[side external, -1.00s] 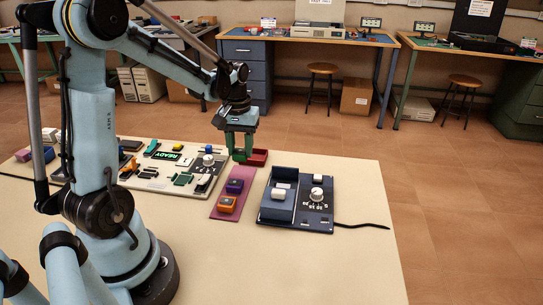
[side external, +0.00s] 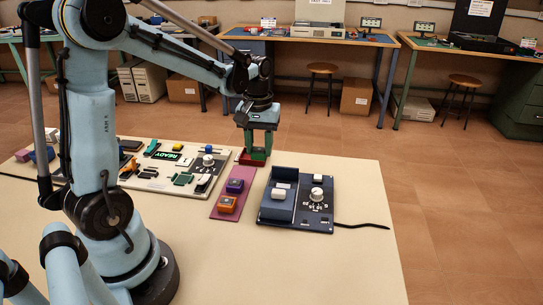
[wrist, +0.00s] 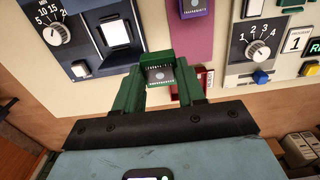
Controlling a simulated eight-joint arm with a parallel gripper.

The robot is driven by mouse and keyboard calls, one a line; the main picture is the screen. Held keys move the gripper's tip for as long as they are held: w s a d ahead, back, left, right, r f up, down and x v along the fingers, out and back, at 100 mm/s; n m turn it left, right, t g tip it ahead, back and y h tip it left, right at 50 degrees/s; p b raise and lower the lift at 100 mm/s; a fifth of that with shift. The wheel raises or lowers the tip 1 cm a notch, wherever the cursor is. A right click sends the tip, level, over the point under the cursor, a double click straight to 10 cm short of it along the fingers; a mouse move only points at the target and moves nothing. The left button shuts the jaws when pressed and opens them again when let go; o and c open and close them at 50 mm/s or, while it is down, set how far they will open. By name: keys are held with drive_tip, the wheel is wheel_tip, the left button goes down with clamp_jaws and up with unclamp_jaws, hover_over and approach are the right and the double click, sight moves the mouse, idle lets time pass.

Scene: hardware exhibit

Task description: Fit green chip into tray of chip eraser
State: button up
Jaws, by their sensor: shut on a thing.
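My gripper (side external: 257,157) is at the table's far edge in the side external view, behind the chip eraser. In the side external view the chip is hard to tell from the fingers. The chip eraser (side external: 318,217) is a dark blue unit with a white block on its left part and a white numbered dial at right. In the wrist view the eraser (wrist: 84,62) is at upper left, apart from the chip. I cannot make out its tray clearly.
A red box (wrist: 206,78) is beside my right finger. A control board (side external: 150,184) lies farther left. The near table is clear.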

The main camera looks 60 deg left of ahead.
drive_tip(key=w+d, duration=0.3)
drive_tip(key=d, duration=0.4)
drive_tip(key=shift+s+a+f, duration=0.1)
drive_tip(key=shift+s+f, duration=0.05)
drive_tip(key=shift+f, duration=1.25)
drive_tip(key=shift+s+f, duration=0.1)
drive_tip(key=shift+f, duration=1.25)
drive_tip(key=shift+f, duration=0.65)
drive_tip(key=o, duration=1)
drive_tip(key=shift+o, duration=0.4)
drive_tip(key=o, duration=0.3)
